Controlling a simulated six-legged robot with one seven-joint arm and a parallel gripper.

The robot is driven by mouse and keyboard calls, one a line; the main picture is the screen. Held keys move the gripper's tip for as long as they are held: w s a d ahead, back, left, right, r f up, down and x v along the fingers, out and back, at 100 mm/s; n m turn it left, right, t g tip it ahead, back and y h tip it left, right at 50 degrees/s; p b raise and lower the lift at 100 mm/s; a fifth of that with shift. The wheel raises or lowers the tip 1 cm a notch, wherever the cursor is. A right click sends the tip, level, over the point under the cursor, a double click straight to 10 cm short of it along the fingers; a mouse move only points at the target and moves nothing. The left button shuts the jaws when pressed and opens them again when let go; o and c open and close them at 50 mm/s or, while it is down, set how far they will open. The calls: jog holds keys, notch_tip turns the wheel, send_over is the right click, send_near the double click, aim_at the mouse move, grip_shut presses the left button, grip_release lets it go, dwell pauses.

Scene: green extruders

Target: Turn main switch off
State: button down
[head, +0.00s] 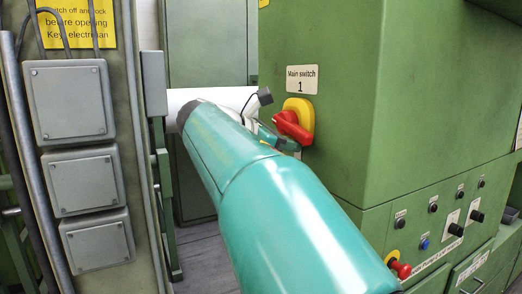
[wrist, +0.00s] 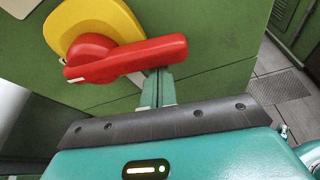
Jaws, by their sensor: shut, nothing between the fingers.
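The main switch is a red rotary handle (head: 292,127) on a yellow backing plate (head: 301,108), on the green cabinet face under a "Main switch 1" label (head: 302,80). In the wrist view the red handle (wrist: 130,58) lies nearly level, its long end to the right, with the yellow plate (wrist: 72,22) behind its left part. My gripper (wrist: 158,74) is shut and empty, its fingertips at the lower edge of the handle's long end. I cannot tell whether they touch it. In the head view my arm hides most of my gripper, just left of and below the switch.
Several buttons and knobs, including a red mushroom button (head: 400,269), sit on the lower panel at right. Grey boxes (head: 71,101) and conduits stand on the left post, below a yellow sign (head: 76,22). A gap with floor (head: 203,255) lies between post and cabinet.

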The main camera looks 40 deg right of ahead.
jog(key=shift+s+a+r+n+g, duration=0.15)
jog(key=shift+r+n, duration=0.1)
jog(key=shift+r, duration=0.15)
jog(key=shift+s+d+r+n+g, duration=0.15)
jog(key=shift+r+n, duration=0.1)
jog(key=shift+r, duration=0.15)
jog(key=shift+a+r, duration=0.1)
jog(key=shift+r, duration=0.05)
